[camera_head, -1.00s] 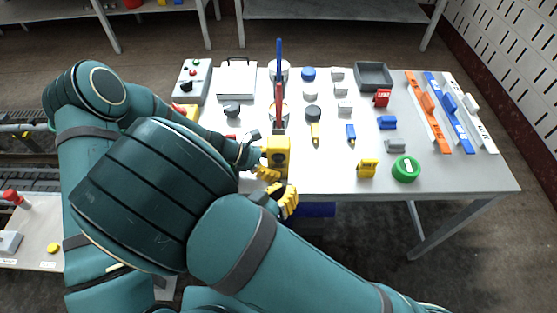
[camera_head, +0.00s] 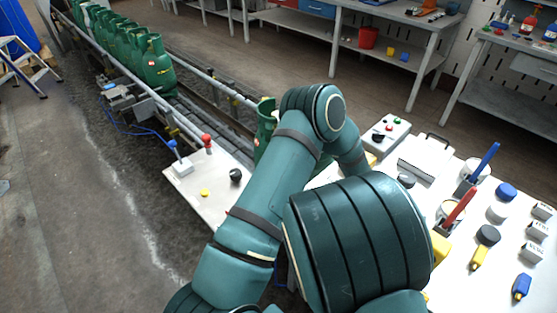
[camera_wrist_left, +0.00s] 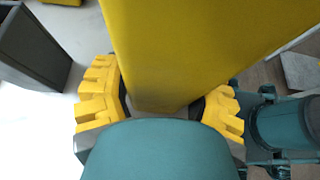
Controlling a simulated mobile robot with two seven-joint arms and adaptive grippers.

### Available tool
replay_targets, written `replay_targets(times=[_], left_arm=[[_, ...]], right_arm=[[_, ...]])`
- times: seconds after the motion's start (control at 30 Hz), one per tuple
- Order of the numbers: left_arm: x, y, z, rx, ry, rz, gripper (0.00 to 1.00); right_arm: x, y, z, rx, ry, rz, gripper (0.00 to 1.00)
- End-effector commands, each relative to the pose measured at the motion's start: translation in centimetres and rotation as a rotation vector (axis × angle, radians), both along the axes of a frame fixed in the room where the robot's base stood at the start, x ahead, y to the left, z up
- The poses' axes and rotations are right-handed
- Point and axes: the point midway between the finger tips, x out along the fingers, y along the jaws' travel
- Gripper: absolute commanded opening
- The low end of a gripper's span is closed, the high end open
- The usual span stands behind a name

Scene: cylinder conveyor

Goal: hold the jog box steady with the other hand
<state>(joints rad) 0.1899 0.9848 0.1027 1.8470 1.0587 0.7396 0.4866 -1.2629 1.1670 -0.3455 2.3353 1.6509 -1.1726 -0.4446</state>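The jog box is a yellow block that fills the upper middle of the left wrist view (camera_wrist_left: 200,45). In the head view only a yellow sliver of it (camera_head: 440,248) shows beside my arm. My left gripper (camera_wrist_left: 163,108) has yellow ribbed fingers on either side of the block, seemingly pressed against it. In the head view my arm hides this gripper. Teal and grey parts at the right of the left wrist view look like my right gripper (camera_wrist_left: 275,120). Its fingertips are hidden.
The white table carries a control box with buttons (camera_head: 390,133), cups with a red and a blue handle, and several small blocks. Left of my arm are a side table with a red knob (camera_head: 206,140) and a conveyor with green cylinders (camera_head: 157,65).

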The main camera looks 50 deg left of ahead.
Motion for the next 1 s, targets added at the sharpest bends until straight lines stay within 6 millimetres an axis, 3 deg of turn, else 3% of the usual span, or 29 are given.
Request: replay_targets(times=[0.03, 0.07, 0.47, 1.0], left_arm=[[0.0, 0.0, 0.0, 0.000, 0.000, 0.000, 0.80], [0.0, 0.0, 0.0, 0.000, 0.000, 0.000, 0.90], [0.0, 0.4, 0.2, 0.000, 0.000, 0.001, 0.90], [0.0, 8.7, 4.8, 0.001, -0.002, 0.002, 0.90]], right_arm=[[0.0, 0.0, 0.0, 0.000, 0.000, 0.000, 0.00], [0.0, 0.0, 0.0, 0.000, 0.000, 0.000, 0.00], [0.0, 0.0, 0.0, 0.000, 0.000, 0.000, 0.00], [0.0, 0.0, 0.0, 0.000, 0.000, 0.000, 0.00]])
